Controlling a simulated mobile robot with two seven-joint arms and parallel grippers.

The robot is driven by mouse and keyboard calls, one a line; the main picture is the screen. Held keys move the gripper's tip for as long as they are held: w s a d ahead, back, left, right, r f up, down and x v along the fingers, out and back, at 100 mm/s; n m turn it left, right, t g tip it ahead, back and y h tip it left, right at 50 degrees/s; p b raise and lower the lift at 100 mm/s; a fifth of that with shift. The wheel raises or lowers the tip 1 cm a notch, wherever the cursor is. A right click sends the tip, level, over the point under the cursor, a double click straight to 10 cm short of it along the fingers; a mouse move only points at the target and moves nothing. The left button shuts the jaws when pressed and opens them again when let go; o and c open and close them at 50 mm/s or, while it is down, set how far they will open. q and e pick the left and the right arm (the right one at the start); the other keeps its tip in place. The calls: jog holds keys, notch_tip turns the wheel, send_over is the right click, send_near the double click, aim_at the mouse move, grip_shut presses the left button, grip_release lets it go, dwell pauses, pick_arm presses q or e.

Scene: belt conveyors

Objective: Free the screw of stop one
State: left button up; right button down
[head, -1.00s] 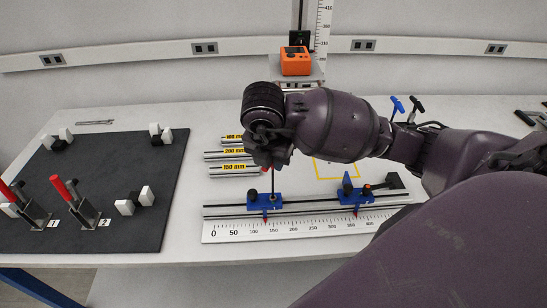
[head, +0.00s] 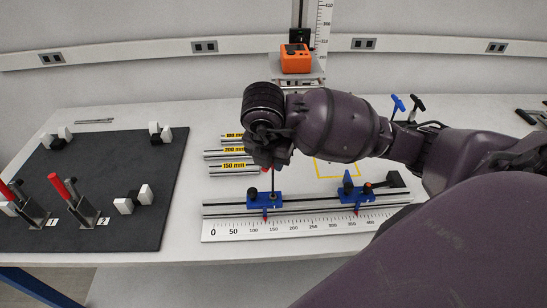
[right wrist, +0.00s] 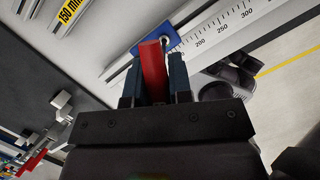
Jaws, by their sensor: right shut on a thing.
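My right gripper (head: 268,158) is above the left blue stop (head: 258,199) on the rail. In the right wrist view the two fingers (right wrist: 155,80) are shut on a red handle (right wrist: 153,70). A thin dark shaft (head: 273,182) runs down from the gripper to the top of this stop, and seems to meet its screw; the exact contact is too small to tell. The stop also shows in the right wrist view (right wrist: 130,44), with a round metal part beside the handle. My left gripper is not in view.
A second blue stop (head: 353,191) sits farther right on the rail (head: 315,205), behind the white scale (head: 300,226). Metal bars with yellow labels (head: 233,165) lie behind. Blue and black T-handles (head: 398,103) stand at back right. A dark board (head: 120,185) with red-handled clamps is left.

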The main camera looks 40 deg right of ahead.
jog(key=shift+f, duration=0.2)
dwell(0.3)
jog(key=shift+f+n+b, duration=0.1)
jog(key=shift+n+b, duration=0.4)
jog(key=shift+b, duration=0.1)
jog(key=shift+n+t+y+b, duration=0.5)
jog(key=shift+n+b, duration=0.8)
jog(key=shift+n, duration=0.6)
jog(key=shift+w+n, duration=0.1)
jog(key=shift+n, duration=0.4)
jog(key=shift+a, duration=0.1)
